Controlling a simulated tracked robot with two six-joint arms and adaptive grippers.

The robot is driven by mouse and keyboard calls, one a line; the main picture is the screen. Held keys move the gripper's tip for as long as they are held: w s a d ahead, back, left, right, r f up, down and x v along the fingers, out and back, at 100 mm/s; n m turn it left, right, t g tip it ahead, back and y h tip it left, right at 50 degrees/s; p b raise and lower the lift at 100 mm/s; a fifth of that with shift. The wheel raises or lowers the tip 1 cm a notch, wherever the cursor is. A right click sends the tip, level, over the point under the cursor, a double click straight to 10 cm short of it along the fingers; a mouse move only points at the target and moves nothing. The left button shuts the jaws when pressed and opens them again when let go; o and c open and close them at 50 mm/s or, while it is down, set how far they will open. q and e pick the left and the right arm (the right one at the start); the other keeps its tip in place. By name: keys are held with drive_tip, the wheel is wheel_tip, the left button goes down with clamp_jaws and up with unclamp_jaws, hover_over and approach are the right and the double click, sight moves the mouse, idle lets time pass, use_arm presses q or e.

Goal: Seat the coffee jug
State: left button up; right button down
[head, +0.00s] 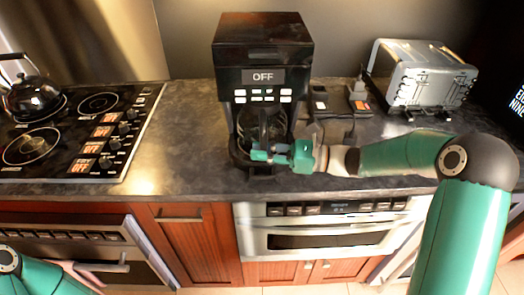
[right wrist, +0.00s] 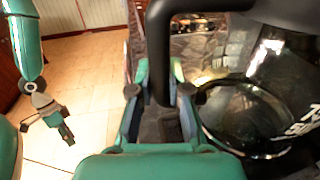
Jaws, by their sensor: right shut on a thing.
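The black coffee machine (head: 262,55) stands on the counter with OFF on its display. The coffee jug (head: 246,137) is dark glass and is at the machine's front opening, under the button panel. My right gripper (head: 268,153) is in front of it, coming from the right. In the right wrist view, my right gripper (right wrist: 158,95) is shut on the jug's black handle (right wrist: 160,55), with the glass jug (right wrist: 250,115) to the right. Whether the jug's base rests on the machine's plate is hidden. My left gripper (right wrist: 65,132) hangs over the floor, small, its fingers unclear.
A stove (head: 80,135) with a kettle (head: 32,93) stands at the left. A silver toaster (head: 420,75) and small dark items (head: 357,97) sit right of the machine. The counter (head: 185,130) between stove and machine is clear. A built-in oven (head: 320,235) is below.

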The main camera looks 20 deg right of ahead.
drive_tip(key=shift+f+b, duration=0.6)
drive_tip(key=shift+f, duration=0.05)
idle(1.5)
drive_tip(key=c, duration=1)
unclamp_jaws()
drive_tip(key=shift+c, duration=0.2)
drive_tip(key=shift+f, duration=0.1)
drive_tip(key=shift+d, duration=0.1)
